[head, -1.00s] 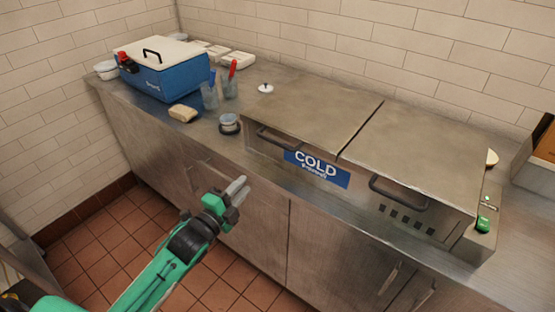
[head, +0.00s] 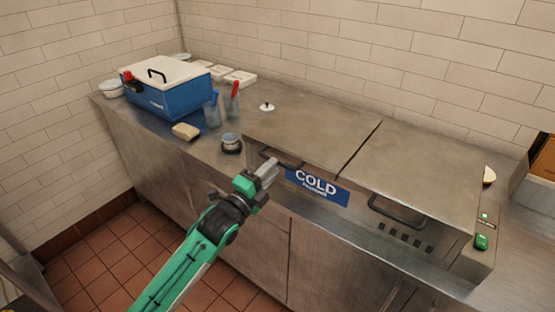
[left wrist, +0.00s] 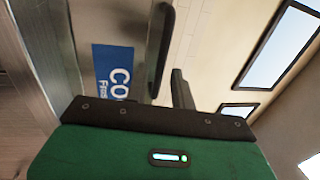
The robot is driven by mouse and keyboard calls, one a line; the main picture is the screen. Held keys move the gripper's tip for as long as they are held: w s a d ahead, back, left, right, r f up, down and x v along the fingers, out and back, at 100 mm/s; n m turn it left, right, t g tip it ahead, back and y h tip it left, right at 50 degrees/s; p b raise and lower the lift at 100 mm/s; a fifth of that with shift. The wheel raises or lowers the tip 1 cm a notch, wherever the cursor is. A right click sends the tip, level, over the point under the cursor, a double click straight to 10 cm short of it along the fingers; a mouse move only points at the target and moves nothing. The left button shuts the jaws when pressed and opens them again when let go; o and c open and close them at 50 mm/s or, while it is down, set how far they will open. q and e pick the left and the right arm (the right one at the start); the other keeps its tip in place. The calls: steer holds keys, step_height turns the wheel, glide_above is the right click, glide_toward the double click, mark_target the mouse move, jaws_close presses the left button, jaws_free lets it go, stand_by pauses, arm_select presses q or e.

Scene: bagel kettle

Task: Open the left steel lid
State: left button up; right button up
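The left steel lid (head: 312,135) lies closed and flat on the cold unit. Its dark bar handle (head: 281,159) is on its front edge, left of the blue COLD label (head: 318,188). My left gripper (head: 268,171) is just in front of this handle, with its fingertips close to it. In the left wrist view the handle (left wrist: 160,50) stands beside a dark finger, and the label (left wrist: 112,68) shows behind. I cannot tell whether the fingers touch the handle or how far apart they are. My right gripper is in neither view.
The right steel lid (head: 420,160) is closed, with its own handle (head: 397,211). A small round container (head: 231,143), a sponge-like block (head: 186,131), cups with utensils (head: 232,100) and a blue cooler (head: 168,92) stand left of the unit. The floor in front is clear.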

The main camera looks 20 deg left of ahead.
arm_select(q)
steer(key=shift+x, duration=1.8)
jaws_close()
